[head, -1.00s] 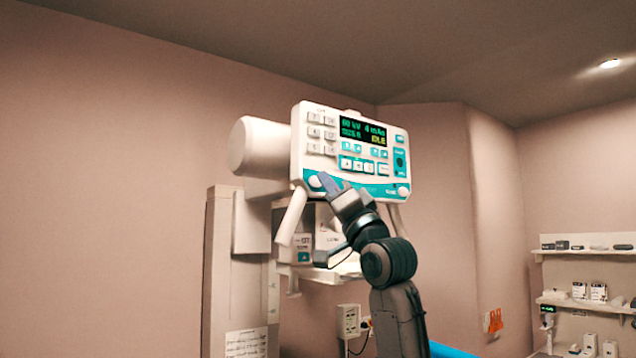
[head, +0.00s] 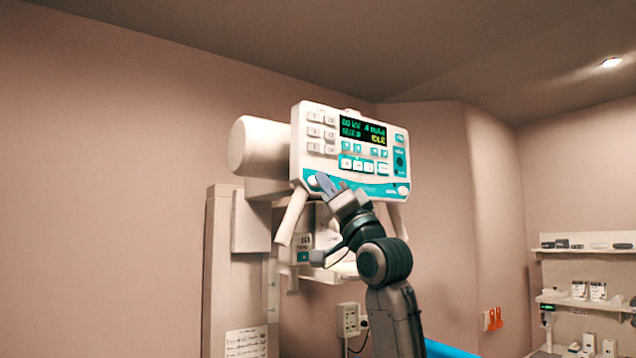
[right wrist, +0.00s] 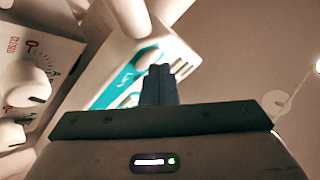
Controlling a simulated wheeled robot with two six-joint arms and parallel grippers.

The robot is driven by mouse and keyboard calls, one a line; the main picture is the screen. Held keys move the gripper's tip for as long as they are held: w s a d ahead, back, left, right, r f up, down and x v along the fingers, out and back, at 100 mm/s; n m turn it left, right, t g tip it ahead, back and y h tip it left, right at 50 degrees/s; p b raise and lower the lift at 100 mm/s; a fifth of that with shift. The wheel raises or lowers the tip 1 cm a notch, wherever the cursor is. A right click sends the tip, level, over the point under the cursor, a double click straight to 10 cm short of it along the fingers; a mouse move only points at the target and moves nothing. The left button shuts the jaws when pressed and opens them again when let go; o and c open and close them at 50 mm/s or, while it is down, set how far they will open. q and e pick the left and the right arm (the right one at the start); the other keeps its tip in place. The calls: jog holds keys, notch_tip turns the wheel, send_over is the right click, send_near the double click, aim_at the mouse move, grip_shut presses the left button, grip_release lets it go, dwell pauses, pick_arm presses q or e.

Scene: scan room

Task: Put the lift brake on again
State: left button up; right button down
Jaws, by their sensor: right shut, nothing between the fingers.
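The white control panel (head: 349,150) with a teal lower strip hangs on the machine's tube head (head: 262,147). Its display (head: 362,131) is lit. A round white button (head: 312,181) sits at its lower left corner and another (head: 403,190) at its lower right. No label for the lift brake is readable. My right gripper (head: 323,182) is shut and empty, with its tips at the strip close to the lower left button. In the right wrist view its fingers (right wrist: 158,84) overlap the panel beside an oval white button (right wrist: 147,57); touching or apart cannot be told. My left gripper is out of view.
The machine's column (head: 222,270) stands at left below the panel. A white slanted handle (head: 291,217) hangs under the panel's left side. In the right wrist view, a box with white knobs (right wrist: 27,82) is at left. Shelves (head: 590,300) stand far right.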

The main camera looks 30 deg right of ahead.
jog(key=shift+s, duration=0.4)
jog(key=shift+s, duration=0.1)
jog(key=s+b, duration=0.1)
jog(key=s, duration=0.1)
jog(key=s+b, duration=0.1)
jog(key=s, duration=0.1)
jog(key=s+b, duration=0.1)
jog(key=s, duration=0.1)
jog(key=shift+d, duration=0.25)
jog(key=shift+w, duration=0.1)
